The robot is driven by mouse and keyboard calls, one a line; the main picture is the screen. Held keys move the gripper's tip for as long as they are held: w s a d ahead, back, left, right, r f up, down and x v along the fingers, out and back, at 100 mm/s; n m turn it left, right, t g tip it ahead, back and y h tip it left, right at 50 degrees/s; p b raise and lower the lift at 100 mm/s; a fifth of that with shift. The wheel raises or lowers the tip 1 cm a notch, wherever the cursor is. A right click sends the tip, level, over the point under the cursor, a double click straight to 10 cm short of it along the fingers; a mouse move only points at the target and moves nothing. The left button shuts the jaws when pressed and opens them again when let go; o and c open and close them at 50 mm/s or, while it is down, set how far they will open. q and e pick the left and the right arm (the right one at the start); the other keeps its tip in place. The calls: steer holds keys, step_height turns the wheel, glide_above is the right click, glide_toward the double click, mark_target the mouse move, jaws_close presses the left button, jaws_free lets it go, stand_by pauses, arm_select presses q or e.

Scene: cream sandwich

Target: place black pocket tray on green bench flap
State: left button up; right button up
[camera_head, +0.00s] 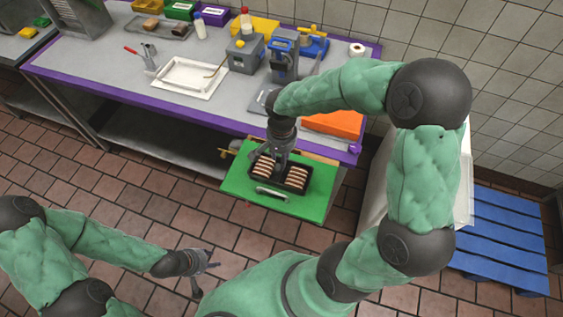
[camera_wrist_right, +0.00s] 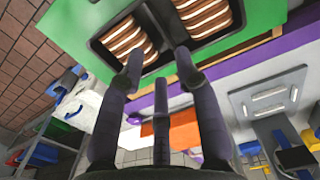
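The black pocket tray (camera_head: 306,189) has two pockets filled with brown-and-cream striped sandwich pieces. It appears to lie flat within the green bench flap (camera_head: 234,184), which juts out from the front of the bench. The tray (camera_wrist_right: 172,58) and the green flap (camera_wrist_right: 70,22) also show in the right wrist view. My right gripper (camera_head: 279,168) is over the tray's middle. Its fingers (camera_wrist_right: 158,68) are spread apart, with the tips close to the tray's divider and near edge; contact is unclear. My left gripper (camera_head: 203,274) hangs empty with spread fingers over the floor.
An orange block (camera_head: 335,124) is behind the flap. A blue pallet (camera_head: 500,235) lies at right. The floor before the flap is open.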

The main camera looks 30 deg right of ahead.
arm_select(q)
steer(key=shift+r, duration=0.25)
arm_select(e)
step_height(320, 180, up, 2)
steer(key=shift+r, duration=0.25)
steer(key=shift+f, duration=0.1)
